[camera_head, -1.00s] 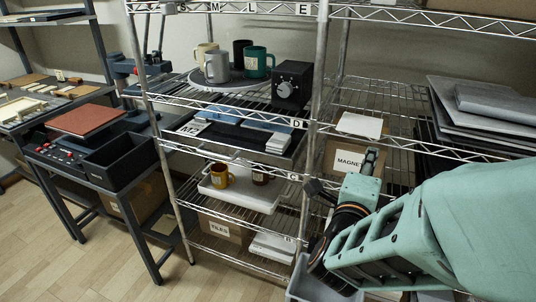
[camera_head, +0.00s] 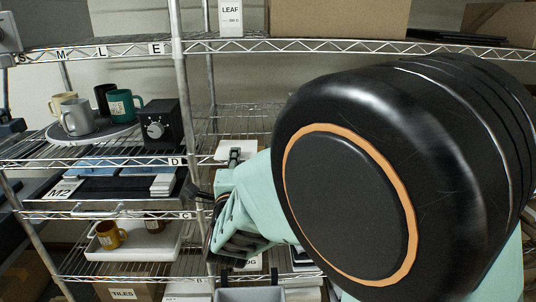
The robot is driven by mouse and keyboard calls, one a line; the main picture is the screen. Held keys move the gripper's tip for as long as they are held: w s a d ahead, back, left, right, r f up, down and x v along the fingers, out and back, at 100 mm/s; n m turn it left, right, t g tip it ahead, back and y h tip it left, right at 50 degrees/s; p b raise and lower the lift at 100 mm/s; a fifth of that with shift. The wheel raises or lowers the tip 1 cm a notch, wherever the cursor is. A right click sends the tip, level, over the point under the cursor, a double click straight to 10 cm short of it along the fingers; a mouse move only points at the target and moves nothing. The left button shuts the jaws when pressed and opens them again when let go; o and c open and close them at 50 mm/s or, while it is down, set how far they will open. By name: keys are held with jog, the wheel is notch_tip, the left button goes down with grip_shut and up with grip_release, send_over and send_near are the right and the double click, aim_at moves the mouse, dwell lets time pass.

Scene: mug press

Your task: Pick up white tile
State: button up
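A flat white tile (camera_head: 226,150) lies on the right-hand rack, in line with the end of my arm. A stack of white, tile-like slabs (camera_head: 163,184) sits on the left rack beside the M2 label. My large black arm joint hides much of the right-hand rack.
Mugs stand on a round tray (camera_head: 97,135) beside a black box with a dial (camera_head: 158,125). A white tray (camera_head: 170,246) below holds an amber mug (camera_head: 110,235). A rack post (camera_head: 181,80) and wire shelf edges lie close to my arm.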

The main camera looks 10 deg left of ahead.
grip_shut()
dwell(0.5)
notch_tip(320, 180, up, 2)
jog(key=shift+r+p, duration=0.25)
jog(key=shift+p, duration=0.3)
jog(key=shift+s, duration=0.1)
jog(key=s+d+r+p, duration=0.2)
jog(key=s+r, duration=0.3)
jog(key=s, duration=0.8)
jog(key=shift+s+d+r, duration=0.15)
jog(key=shift+s+d, duration=0.1)
jog(key=shift+d, duration=0.45)
